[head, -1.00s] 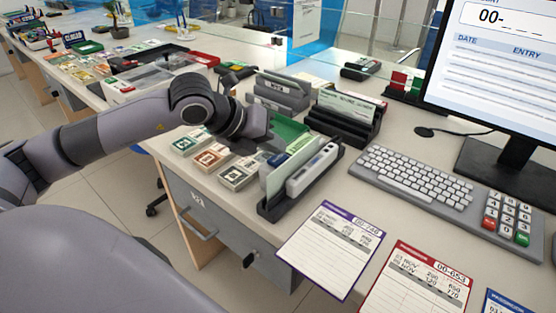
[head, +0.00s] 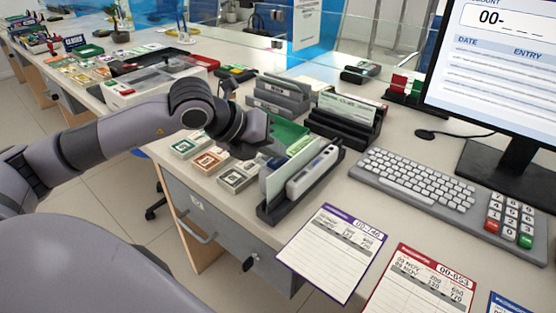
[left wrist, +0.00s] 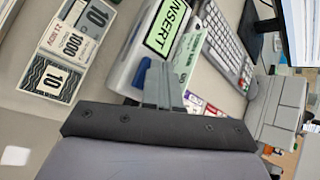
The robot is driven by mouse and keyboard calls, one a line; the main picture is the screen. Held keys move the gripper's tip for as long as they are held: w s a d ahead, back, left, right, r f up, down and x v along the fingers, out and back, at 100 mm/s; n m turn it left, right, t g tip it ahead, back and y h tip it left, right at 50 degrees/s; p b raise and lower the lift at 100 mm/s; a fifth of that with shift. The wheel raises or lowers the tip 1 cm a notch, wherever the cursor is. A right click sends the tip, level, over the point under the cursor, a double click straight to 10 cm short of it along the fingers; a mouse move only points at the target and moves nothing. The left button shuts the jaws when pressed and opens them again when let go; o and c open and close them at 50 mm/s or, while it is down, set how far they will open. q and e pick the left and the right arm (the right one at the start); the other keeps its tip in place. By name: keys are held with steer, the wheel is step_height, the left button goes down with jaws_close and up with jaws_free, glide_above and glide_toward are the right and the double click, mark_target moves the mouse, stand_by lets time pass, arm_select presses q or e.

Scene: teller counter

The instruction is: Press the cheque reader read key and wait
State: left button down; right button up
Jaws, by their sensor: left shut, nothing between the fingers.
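The cheque reader (head: 314,170) stands on the counter, a pale narrow body on a dark base with a pale slip upright beside it. In the left wrist view, its screen (left wrist: 168,24) reads INSERT. In the left wrist view, the shut fingertips (left wrist: 160,72) overlap the reader's near end below the screen. I cannot tell whether they touch it. My right gripper is not in view.
Stamped note stacks (head: 238,177) lie left of the reader. The keyboard (head: 415,182) and keypad (head: 511,217) are to the right. Paper slips (head: 332,252) lie in front.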

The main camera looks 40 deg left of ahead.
mark_target(272, 161)
arm_select(q)
steer(key=shift+f+b, duration=0.3)
steer(key=shift+r, duration=0.1)
stand_by(0.4)
steer(key=shift+r+p, duration=0.45)
steer(key=shift+r, duration=0.4)
steer(key=shift+r+p, duration=1.6)
steer(key=shift+r, duration=0.95)
steer(key=shift+f, duration=0.1)
steer(key=shift+s, duration=0.1)
